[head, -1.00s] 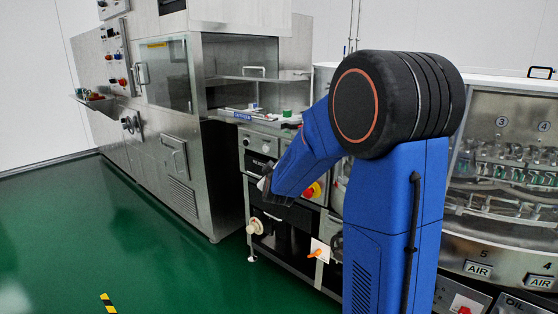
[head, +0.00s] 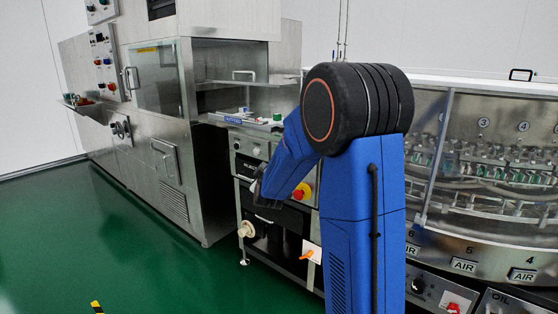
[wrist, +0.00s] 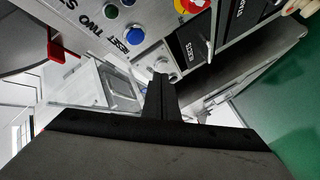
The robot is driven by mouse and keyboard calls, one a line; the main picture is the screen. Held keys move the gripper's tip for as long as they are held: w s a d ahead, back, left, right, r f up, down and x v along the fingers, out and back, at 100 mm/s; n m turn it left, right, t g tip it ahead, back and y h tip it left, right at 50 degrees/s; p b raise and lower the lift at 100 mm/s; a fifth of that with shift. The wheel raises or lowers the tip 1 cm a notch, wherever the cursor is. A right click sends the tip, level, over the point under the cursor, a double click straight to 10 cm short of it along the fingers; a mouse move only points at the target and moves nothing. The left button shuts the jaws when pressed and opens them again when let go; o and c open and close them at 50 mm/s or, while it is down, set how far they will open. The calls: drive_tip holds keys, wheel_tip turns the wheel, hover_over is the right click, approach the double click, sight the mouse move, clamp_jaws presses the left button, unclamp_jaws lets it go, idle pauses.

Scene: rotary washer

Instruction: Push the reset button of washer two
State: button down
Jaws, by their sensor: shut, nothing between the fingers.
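In the wrist view a blue button (wrist: 134,35) sits on a grey metal panel beside lettering that appears to read "RESET". A label reading "TWO" lies near it, partly cut off. My gripper (wrist: 162,80) is shut and empty. Its tips appear below and to the right of the blue button in that view, and I see no contact. In the head view my gripper (head: 258,190) is a dark tip in front of the control cabinet. The blue button is not discernible there.
A red emergency stop on a yellow base (head: 301,191) is right of my gripper; it also shows in the wrist view (wrist: 187,4). An orange-handled switch (head: 309,254) is lower down. A steel machine (head: 160,155) stands left. Green floor (head: 150,250) is open at front left.

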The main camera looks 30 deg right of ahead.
drive_tip(key=w+d, duration=0.2)
drive_tip(key=d, duration=0.4)
drive_tip(key=shift+w+d, duration=0.1)
drive_tip(key=shift+d, duration=0.1)
idle(2.0)
drive_tip(key=shift+w+d, duration=0.15)
drive_tip(key=shift+d, duration=0.15)
drive_tip(key=shift+w+d, duration=0.1)
drive_tip(key=shift+d, duration=0.25)
idle(0.9)
idle(0.3)
drive_tip(key=shift+s+a, duration=0.3)
drive_tip(key=shift+a, duration=0.45)
drive_tip(key=shift+a, duration=0.1)
drive_tip(key=shift+s+a, duration=0.3)
drive_tip(key=shift+a, duration=0.45)
drive_tip(key=shift+s+a, duration=0.25)
drive_tip(key=shift+a, duration=0.5)
drive_tip(key=shift+s+a, duration=0.3)
drive_tip(key=shift+a, duration=0.45)
